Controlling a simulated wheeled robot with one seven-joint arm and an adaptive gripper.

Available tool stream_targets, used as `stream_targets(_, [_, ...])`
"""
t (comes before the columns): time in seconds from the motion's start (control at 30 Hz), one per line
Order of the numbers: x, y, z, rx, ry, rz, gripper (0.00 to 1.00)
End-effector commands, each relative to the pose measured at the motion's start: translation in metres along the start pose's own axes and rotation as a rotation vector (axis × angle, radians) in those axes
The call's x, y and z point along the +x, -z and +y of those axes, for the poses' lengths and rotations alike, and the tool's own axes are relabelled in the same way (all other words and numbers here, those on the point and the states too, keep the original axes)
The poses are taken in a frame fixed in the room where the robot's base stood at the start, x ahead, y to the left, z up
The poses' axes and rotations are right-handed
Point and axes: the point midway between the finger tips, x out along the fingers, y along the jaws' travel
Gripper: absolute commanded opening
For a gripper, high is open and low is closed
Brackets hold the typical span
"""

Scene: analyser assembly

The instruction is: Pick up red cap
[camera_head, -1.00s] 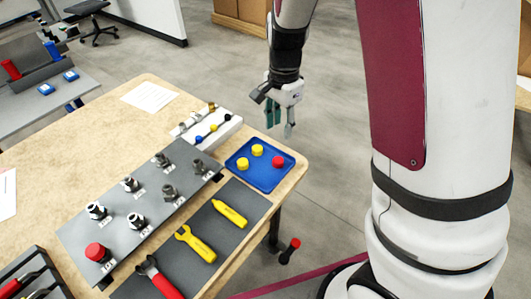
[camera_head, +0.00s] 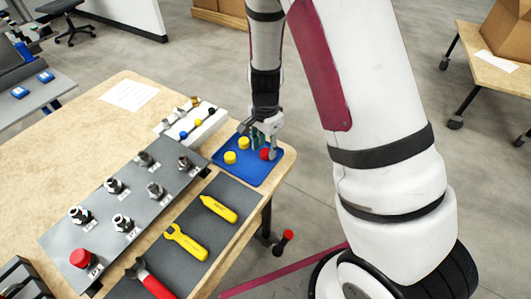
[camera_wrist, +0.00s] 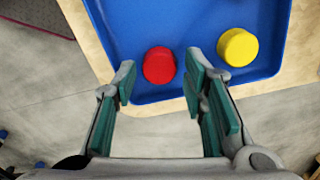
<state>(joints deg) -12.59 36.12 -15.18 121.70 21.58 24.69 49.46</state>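The red cap (camera_head: 266,154) lies in the blue tray (camera_head: 250,176) at the table's right corner, beside two yellow caps (camera_head: 243,143). My gripper (camera_head: 263,138) is over the tray, close to the red cap and partly in front of it. In the wrist view the red cap (camera_wrist: 159,65) lies near the tray's edge, ahead of my gripper (camera_wrist: 160,85) and between the lines of its green-padded fingers. The fingers are apart with nothing between them. One yellow cap (camera_wrist: 238,47) lies to the right, outside the fingers. I cannot tell the exact height above the tray.
A grey plate with several metal fittings and another red cap (camera_head: 83,258) stands left of the tray. A dark mat with a yellow marker (camera_head: 219,209) and yellow wrench (camera_head: 186,243) lies in front. A white rack (camera_head: 195,124) stands behind the tray.

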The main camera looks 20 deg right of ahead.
Motion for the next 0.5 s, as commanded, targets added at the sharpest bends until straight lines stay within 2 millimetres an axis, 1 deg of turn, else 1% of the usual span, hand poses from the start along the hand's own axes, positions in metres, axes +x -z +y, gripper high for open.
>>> stream_targets(0.03, [0.0065,-0.0001,0.0006,0.001,-0.002,-0.002,0.39])
stream_targets(0.1, [0.0112,-0.0002,0.0003,0.002,-0.001,-0.001,0.39])
stream_targets(0.37, [0.0132,-0.0004,0.0001,0.001,0.0,0.0,0.39])
stream_targets(0.47, [0.0131,-0.0004,0.0001,0.001,0.0,-0.001,0.19])
stream_targets(0.5, [0.0131,-0.0004,0.0001,0.0,0.0,-0.001,0.18])
